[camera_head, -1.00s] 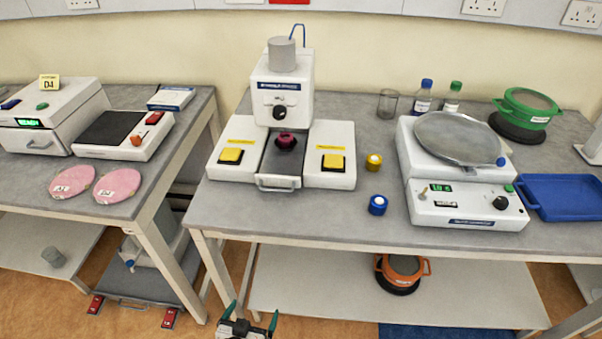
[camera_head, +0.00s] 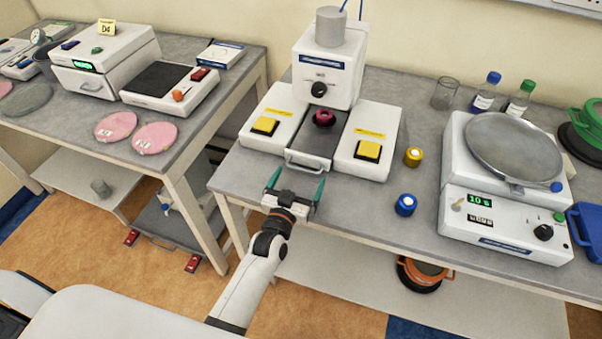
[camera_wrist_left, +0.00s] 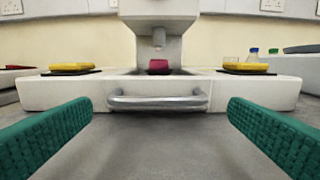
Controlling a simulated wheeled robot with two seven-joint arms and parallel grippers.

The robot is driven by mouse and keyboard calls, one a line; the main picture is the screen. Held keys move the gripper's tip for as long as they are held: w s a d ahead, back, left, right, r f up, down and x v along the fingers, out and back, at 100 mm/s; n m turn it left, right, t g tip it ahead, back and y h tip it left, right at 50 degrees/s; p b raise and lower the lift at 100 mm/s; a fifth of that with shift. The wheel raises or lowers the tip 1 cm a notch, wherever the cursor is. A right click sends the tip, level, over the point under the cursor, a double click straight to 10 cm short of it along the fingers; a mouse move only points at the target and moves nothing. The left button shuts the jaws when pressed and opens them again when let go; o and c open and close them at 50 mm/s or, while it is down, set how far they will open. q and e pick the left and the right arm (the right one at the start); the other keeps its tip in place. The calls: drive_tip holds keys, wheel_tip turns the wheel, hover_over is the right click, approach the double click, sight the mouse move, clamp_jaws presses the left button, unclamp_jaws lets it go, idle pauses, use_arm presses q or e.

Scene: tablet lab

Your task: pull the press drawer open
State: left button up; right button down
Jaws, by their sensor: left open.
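The press (camera_head: 327,72) is a white machine with a grey cylinder on top and a yellow button on each side of its base. Its drawer (camera_head: 316,145) lies between the two button blocks, with a dark red piece (camera_head: 323,118) on it. The drawer's silver bar handle (camera_head: 305,164) faces me; in the left wrist view the handle (camera_wrist_left: 158,102) is centred ahead. My left gripper (camera_head: 296,184) is open and empty, just short of the handle at the table's front edge. Its green fingers stand apart on either side of the handle, not touching it. My right gripper is not seen.
A gold-topped piece (camera_head: 413,157) and a blue one (camera_head: 405,205) stand right of the press. A white shaker with a round pan (camera_head: 513,145) is farther right. A second table with pink discs (camera_head: 117,126) is at left. The grey tabletop before the handle is clear.

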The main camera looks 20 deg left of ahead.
use_arm(q)
drive_tip(key=shift+w, duration=0.95)
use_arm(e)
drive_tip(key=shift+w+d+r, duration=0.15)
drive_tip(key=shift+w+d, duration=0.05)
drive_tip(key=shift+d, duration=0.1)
